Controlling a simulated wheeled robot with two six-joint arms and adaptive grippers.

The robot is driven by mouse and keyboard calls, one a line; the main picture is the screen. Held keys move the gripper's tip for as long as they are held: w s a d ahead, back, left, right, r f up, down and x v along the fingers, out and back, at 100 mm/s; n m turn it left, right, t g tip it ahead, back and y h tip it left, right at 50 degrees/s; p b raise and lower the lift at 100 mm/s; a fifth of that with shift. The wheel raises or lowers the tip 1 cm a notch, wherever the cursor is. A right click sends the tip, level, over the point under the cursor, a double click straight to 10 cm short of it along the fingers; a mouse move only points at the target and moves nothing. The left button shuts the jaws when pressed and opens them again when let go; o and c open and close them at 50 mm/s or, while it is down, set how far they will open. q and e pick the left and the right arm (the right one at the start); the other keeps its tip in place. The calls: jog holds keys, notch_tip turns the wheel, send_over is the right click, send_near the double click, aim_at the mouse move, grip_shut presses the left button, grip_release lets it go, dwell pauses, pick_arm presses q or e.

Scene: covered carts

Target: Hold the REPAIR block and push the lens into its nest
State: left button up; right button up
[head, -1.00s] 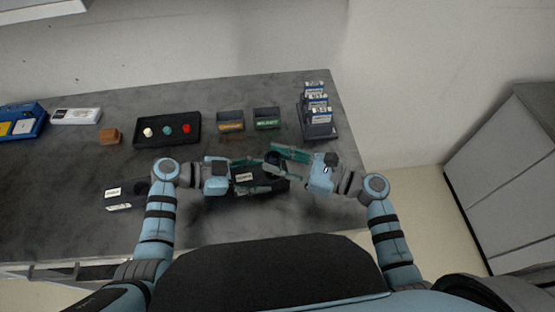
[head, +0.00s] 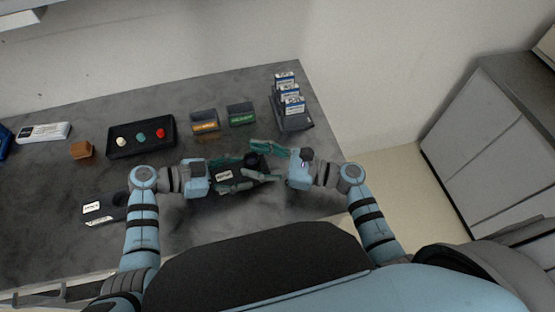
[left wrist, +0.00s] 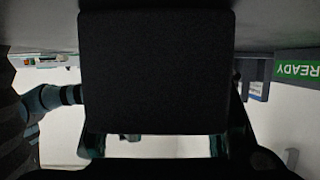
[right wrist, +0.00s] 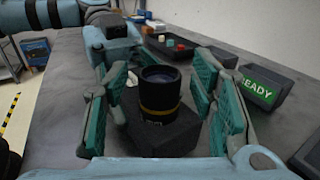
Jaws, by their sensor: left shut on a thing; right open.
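The black block with a white label (head: 224,177) is in front of me on the grey table; the label is too small to read surely. My left gripper (head: 235,174) is shut on this block, whose dark face (left wrist: 157,70) fills the middle of the left wrist view. The lens (right wrist: 160,95), a black cylinder with a yellow ring, stands upright on the block (right wrist: 165,135) in the right wrist view. I cannot tell how deep it sits. My right gripper (right wrist: 160,105) is open, its green fingers on either side of the lens, apart from it.
Another black block (head: 118,199) with a white label lies at the left. Behind are a tray with coloured pieces (head: 112,150), an orange-labelled bin (head: 205,117), a green-labelled bin (head: 242,108) and a rack of white boxes (head: 297,122). The table's right edge is near my right arm.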

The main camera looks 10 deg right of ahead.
jog(key=v, duration=1.2)
jog(key=shift+r, duration=0.1)
pick_arm(q)
jog(key=o, duration=1.2)
jog(key=shift+o, duration=0.2)
jog(key=shift+a, duration=0.1)
